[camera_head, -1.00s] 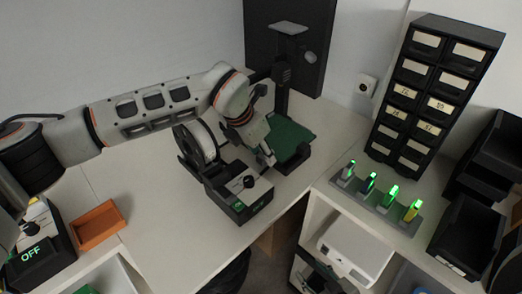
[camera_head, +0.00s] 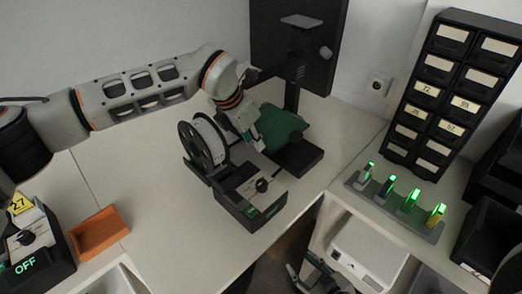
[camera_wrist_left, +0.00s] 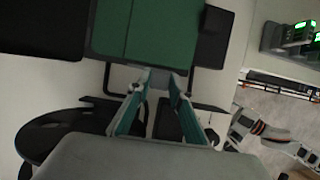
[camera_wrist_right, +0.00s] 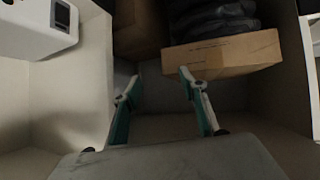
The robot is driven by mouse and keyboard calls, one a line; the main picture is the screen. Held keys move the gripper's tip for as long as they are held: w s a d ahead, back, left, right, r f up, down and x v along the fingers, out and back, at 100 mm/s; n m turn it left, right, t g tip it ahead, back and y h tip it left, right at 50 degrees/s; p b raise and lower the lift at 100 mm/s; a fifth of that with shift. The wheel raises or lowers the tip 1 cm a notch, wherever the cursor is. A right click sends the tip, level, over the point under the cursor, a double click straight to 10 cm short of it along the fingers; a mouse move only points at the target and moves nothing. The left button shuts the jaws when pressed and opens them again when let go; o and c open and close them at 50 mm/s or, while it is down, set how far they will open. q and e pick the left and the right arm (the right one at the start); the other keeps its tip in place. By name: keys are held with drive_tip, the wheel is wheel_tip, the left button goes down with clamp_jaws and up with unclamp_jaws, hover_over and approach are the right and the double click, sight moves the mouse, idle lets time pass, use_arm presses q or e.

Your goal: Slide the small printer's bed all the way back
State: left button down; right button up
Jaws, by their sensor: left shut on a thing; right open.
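The small printer stands on the white table in the head view, with a dark column (camera_head: 292,92), a dark base (camera_head: 303,160) and a green bed (camera_head: 281,125). The bed also shows at the top of the left wrist view (camera_wrist_left: 150,28). My left gripper (camera_head: 257,147) is at the bed's near edge. In the left wrist view my left gripper (camera_wrist_left: 160,86) is shut on a small grey tab (camera_wrist_left: 163,77) at that edge. My right gripper (camera_wrist_right: 158,80) is open and empty, low in front of a cardboard box (camera_wrist_right: 222,55). The printer's rear is partly hidden.
A filament spool (camera_head: 204,144) and a control box (camera_head: 250,197) stand close by the left gripper. An orange tray (camera_head: 98,232) lies at left. A rack of green-lit sticks (camera_head: 393,207) stands at right. The table's middle left is clear.

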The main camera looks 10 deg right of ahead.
use_arm(q)
drive_tip(key=w+a, duration=0.2)
drive_tip(key=w, duration=0.2)
drive_tip(key=shift+w+a+r, duration=0.1)
drive_tip(key=shift+a, duration=0.3)
drive_tip(key=c, duration=1.8)
unclamp_jaws()
drive_tip(key=shift+c, duration=0.2)
drive_tip(key=shift+o, duration=0.3)
drive_tip(key=v, duration=1.2)
use_arm(e)
drive_tip(key=shift+s+d+f, duration=0.5)
drive_tip(key=shift+d+f, duration=0.05)
drive_tip(key=shift+f, duration=0.25)
use_arm(q)
drive_tip(key=shift+a, duration=0.1)
use_arm(e)
drive_tip(key=shift+s, duration=0.1)
